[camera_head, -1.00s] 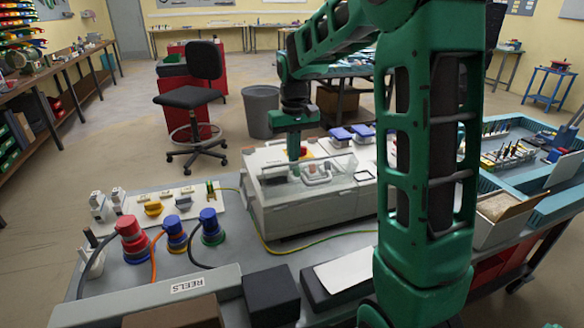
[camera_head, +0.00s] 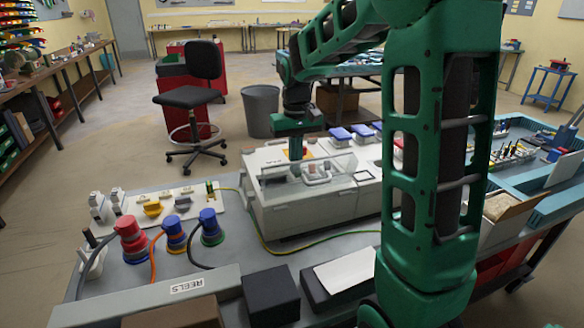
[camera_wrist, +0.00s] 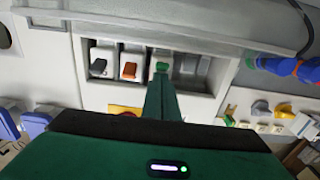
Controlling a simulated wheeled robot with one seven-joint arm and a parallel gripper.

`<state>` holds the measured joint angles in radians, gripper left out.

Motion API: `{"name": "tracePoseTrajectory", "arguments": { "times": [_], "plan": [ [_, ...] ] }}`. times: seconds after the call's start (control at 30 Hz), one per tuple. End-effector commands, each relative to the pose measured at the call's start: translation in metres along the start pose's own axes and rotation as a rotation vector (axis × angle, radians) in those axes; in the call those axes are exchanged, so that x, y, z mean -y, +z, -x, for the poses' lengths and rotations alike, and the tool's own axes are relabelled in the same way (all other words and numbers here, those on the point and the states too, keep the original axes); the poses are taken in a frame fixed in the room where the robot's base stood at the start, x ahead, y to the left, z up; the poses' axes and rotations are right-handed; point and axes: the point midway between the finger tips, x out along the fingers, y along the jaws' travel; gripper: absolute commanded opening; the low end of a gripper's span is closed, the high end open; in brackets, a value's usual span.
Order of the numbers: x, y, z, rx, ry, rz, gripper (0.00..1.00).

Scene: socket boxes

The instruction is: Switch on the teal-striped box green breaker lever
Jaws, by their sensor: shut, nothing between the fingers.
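The grey breaker box (camera_head: 300,219) stands on the bench in the head view, its clear cover (camera_head: 335,163) tilted up. No teal stripe can be made out. In the wrist view the recess holds a dark lever (camera_wrist: 98,67), an orange-red lever (camera_wrist: 129,70) and a green lever (camera_wrist: 162,66) side by side. My gripper (camera_wrist: 162,78) is shut and empty, its fingertips right at the green lever and partly hiding it. Whether they touch cannot be told. In the head view my gripper (camera_head: 296,155) points down behind the clear cover.
A yellow-and-red button (camera_wrist: 124,110) sits beside the recess, partly behind my gripper. Blue-lidded sockets (camera_head: 340,133) line the box's far side. Red (camera_head: 130,240) and blue (camera_head: 211,228) plugs with cables stand left of the box. A green-yellow cable (camera_head: 262,241) runs along its front.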

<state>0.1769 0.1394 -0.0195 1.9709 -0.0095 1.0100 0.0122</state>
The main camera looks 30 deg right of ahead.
Motion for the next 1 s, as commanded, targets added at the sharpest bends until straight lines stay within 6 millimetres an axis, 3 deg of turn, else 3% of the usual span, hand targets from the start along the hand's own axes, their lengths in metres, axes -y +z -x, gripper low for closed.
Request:
{"name": "tracePoseTrajectory", "arguments": {
  "times": [0.03,0.5,1.0],
  "plan": [
    [0.0,0.007,0.001,0.024,0.0,0.001,0.0],
    [0.0,-0.002,0.049,0.012,0.0,0.0,0.0],
    [0.0,-0.004,0.054,0.009,0.0,0.001,0.0]
  ]
}}
